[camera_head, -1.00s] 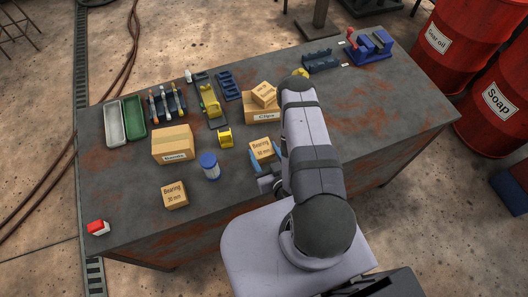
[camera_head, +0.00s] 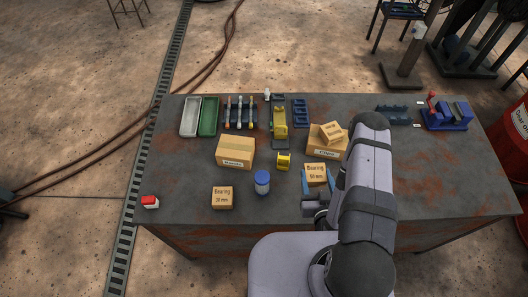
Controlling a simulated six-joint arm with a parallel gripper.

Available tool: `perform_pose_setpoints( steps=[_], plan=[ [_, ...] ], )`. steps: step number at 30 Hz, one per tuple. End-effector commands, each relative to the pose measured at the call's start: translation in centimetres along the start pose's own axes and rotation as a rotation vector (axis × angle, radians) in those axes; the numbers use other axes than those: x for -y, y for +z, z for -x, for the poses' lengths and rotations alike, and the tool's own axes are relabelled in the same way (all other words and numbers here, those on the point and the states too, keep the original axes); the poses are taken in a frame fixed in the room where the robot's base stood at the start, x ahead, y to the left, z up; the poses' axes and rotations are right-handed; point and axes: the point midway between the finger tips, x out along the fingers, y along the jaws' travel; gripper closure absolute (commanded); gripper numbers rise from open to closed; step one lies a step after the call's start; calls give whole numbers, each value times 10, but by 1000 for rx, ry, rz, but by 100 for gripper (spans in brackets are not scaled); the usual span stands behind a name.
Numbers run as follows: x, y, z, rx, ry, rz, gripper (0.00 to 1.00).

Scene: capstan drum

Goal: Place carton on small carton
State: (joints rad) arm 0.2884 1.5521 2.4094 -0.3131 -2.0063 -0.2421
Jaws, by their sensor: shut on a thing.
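My gripper (camera_head: 318,187) has blue fingers on both sides of a carton labelled "Bearing 50 mm" (camera_head: 315,173) and is shut on it. I cannot tell whether this carton touches the table or is just above it. A smaller carton labelled "Bearing 30 mm" (camera_head: 222,197) sits to the left, near the table's front edge. A wider carton labelled "Caps" (camera_head: 322,149) stands behind the held one, with a little carton (camera_head: 331,132) resting askew on top. A large carton (camera_head: 236,152) stands further left. My arm covers the area right of the held carton.
A blue-lidded jar (camera_head: 262,182) stands between the 30 mm carton and my gripper. A yellow block (camera_head: 284,161) is behind it. Trays (camera_head: 208,116), tool racks and a blue vise (camera_head: 447,115) line the back. The front left of the table has free room around a red-and-white item (camera_head: 150,202).

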Motion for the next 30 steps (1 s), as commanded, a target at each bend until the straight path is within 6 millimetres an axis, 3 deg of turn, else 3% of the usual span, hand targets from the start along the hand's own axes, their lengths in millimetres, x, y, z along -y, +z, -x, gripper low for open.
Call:
perform_pose_setpoints(
  steps=[3,8,18,30],
  plan=[
    [11,5,-9,-6,-36,14,77],
    [24,-8,-25,-10,-83,33,77],
    [59,-58,-58,-12,-188,71,77],
    [105,-126,-77,-14,-298,110,77]
  ],
)
